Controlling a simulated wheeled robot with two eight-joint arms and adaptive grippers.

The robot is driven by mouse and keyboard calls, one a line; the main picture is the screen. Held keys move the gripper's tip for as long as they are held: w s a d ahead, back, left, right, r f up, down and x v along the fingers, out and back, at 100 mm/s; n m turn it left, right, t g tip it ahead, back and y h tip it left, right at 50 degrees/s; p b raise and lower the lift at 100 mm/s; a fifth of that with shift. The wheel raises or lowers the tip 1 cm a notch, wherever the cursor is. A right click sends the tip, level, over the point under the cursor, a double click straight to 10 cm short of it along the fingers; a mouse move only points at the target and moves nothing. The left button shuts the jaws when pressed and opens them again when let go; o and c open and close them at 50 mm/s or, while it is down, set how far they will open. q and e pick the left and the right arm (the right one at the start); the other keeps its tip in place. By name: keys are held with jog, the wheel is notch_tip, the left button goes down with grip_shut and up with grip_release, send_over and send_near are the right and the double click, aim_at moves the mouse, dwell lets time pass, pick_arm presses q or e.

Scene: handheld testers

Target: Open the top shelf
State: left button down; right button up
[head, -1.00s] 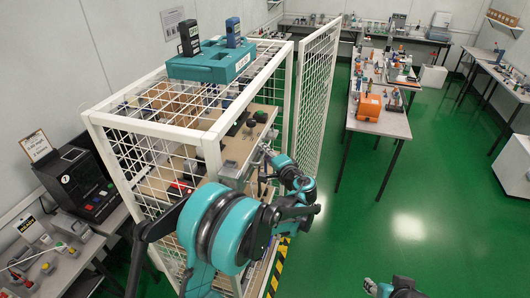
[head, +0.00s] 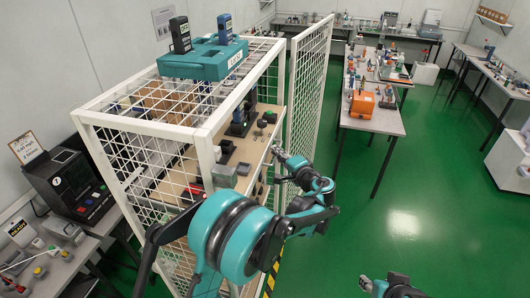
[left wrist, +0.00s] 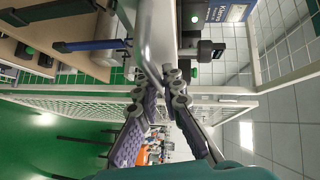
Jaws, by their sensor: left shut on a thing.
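The white mesh cage (head: 203,133) stands left of centre with its front open. Its top shelf (head: 246,153) is a tan board with several handheld testers and small blocks on it, and it reaches out at the open front. My left gripper (head: 279,152) is at the shelf's front edge. In the left wrist view the fingers (left wrist: 164,86) are closed around the silver bar (left wrist: 152,32) along that edge; the exact contact is partly hidden. My right gripper (head: 378,286) shows only partly at the bottom edge; its jaws are unclear.
A teal case (head: 204,60) with testers sits on the cage roof. The open mesh door (head: 308,95) stands right of the shelf. A table with an orange box (head: 362,104) is farther right. The green floor (head: 420,190) in front is clear.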

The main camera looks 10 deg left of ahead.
pick_arm(q)
jog(key=d+b, duration=0.1)
jog(key=d, duration=1.5)
jog(key=shift+s+d, duration=0.35)
jog(key=shift+d, duration=0.05)
jog(key=shift+f, duration=0.1)
jog(key=c, duration=1.9)
grip_release()
jog(key=v, duration=0.7)
jog(key=shift+s+d, duration=0.2)
